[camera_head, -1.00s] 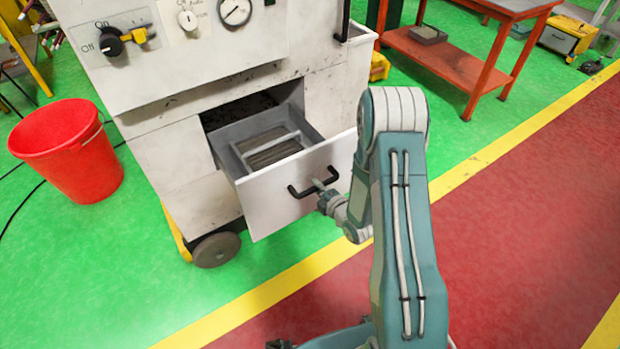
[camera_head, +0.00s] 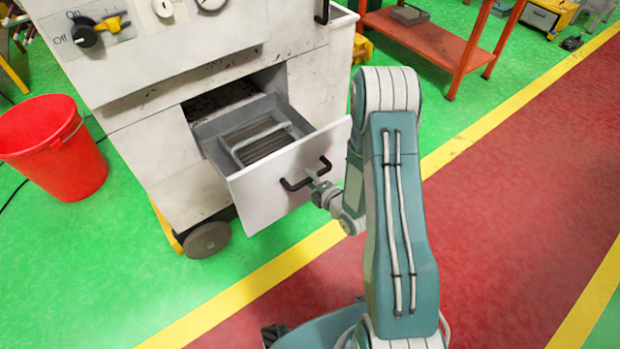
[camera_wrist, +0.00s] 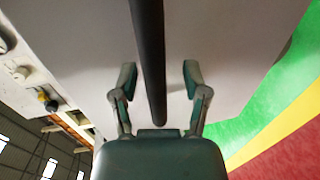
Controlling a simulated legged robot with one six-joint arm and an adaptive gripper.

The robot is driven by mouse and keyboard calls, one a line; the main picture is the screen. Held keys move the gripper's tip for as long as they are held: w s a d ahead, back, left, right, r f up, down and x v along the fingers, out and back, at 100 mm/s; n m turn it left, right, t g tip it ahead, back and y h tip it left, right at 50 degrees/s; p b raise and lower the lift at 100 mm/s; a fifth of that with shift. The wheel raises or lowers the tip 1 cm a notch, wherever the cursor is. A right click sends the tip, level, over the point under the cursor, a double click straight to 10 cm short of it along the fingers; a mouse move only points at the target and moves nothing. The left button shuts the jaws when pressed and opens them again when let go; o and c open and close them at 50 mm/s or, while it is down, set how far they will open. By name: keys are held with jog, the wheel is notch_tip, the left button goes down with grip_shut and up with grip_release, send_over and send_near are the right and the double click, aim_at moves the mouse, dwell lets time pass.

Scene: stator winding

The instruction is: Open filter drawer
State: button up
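The white filter drawer (camera_head: 285,182) stands pulled out of the machine cabinet, with slatted grey filter pieces (camera_head: 262,138) inside. Its black handle (camera_head: 300,184) is on the front panel. My gripper (camera_head: 318,186) is at the handle, in front of the drawer's right half. In the wrist view, the dark handle bar (camera_wrist: 150,60) runs between the two fingers of my gripper (camera_wrist: 160,80). The fingers are apart, one on each side of the bar, with a visible gap on the right. The drawer's front panel (camera_wrist: 225,50) fills much of that view.
The white cabinet (camera_head: 160,150) stands on wheels (camera_head: 207,240), with knobs and gauges above. A red bucket (camera_head: 60,150) stands at its left. An orange table (camera_head: 430,45) is at the back right. The red floor lane (camera_head: 510,190) at the right is clear.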

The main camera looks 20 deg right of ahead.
jog(key=v, duration=1.2)
jog(key=shift+w, duration=0.15)
jog(key=w+d+r+m+g+h, duration=0.25)
jog(key=r+m+g+h, duration=0.3)
jog(key=r+m, duration=0.75)
jog(key=s+a+r+m+g, duration=0.2)
jog(key=s+a+r+m, duration=0.2)
jog(key=s+r, duration=0.4)
jog(key=s+a+r+m+g, duration=0.1)
jog(key=s+a+r+m, duration=0.3)
jog(key=s+r, duration=0.4)
jog(key=shift+s+a+r+m+g+y, duration=0.2)
jog(key=shift+s+a+m+g+y, duration=0.15)
jog(key=shift+s+a, duration=0.45)
